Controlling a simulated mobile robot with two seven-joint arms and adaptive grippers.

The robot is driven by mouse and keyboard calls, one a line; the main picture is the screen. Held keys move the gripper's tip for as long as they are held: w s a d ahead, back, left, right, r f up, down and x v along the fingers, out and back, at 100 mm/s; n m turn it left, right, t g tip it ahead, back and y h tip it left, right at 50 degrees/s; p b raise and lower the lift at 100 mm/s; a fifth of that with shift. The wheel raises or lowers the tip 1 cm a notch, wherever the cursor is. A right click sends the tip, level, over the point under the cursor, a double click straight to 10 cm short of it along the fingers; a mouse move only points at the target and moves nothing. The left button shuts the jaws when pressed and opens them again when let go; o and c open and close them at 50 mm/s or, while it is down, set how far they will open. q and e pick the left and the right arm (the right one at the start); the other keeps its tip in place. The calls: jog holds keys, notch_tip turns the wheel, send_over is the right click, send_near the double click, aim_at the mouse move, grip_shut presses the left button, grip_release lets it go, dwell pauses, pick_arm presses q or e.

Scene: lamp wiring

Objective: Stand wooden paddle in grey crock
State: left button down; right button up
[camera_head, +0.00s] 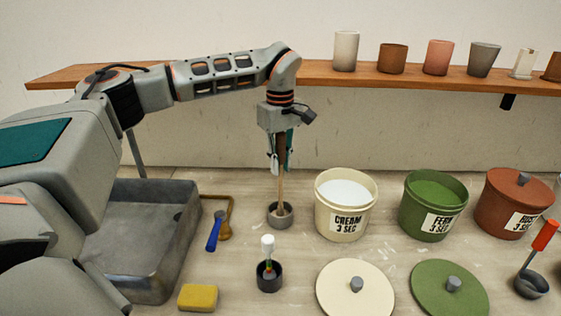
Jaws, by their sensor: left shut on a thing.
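The wooden paddle (281,190) is upright, slightly tilted, with a darker upper part between the fingers of my left gripper (280,168). My left gripper points straight down and is shut on the paddle. The small grey crock (271,221) stands on the table directly below. The paddle's lower end shows inside the crock's mouth; whether it touches the bottom is hidden. My right gripper is out of view.
A dark pot (269,280) with a white-handled tool stands just in front. The cream bucket (342,224) is close on the right, then green and rust buckets. A blue-handled tool (214,232) and a grey basin (147,235) are left. A wooden shelf (330,83) runs behind.

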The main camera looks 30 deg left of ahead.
pick_arm(q)
jog(key=shift+f, duration=0.5)
dwell(0.4)
jog(key=c, duration=1.8)
grip_release()
jog(key=shift+c, duration=0.2)
notch_tip(320, 180, up, 12)
jog(key=shift+f, duration=0.1)
